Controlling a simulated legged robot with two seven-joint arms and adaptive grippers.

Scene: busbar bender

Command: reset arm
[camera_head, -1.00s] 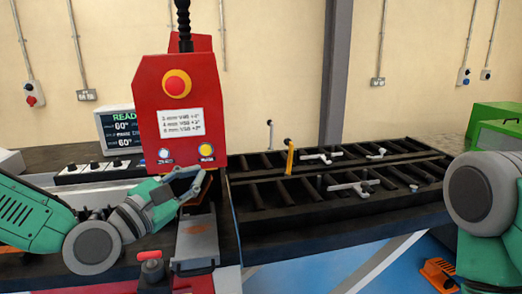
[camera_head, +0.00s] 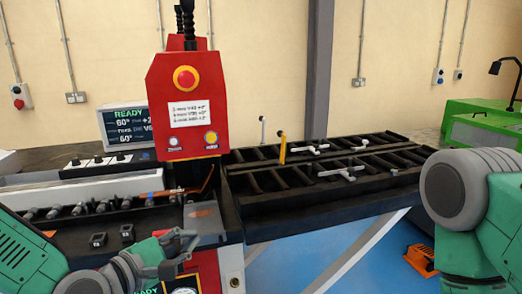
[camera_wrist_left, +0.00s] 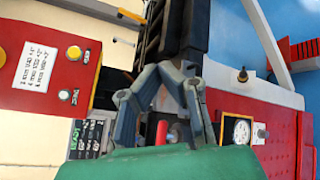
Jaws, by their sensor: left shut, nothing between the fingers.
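My left arm comes in from the lower left in the head view, green with grey joints. My left gripper (camera_head: 190,250) is low in front of the machine bed (camera_head: 205,222), below the red control box (camera_head: 186,105). It is shut and empty. In the left wrist view the gripper's fingertips (camera_wrist_left: 160,70) come together near the dark machine edge, and a red knob (camera_wrist_left: 162,132) shows between the fingers. My right arm stands at the right edge of the head view; its gripper is out of the picture.
The control box has a red emergency button (camera_head: 186,78) and a label. A screen (camera_head: 127,127) reads READY. A black roller table (camera_head: 330,190) with a yellow post (camera_head: 282,150) extends right. A green machine (camera_head: 480,125) stands at the far right. A round gauge (camera_wrist_left: 240,132) shows in the wrist view.

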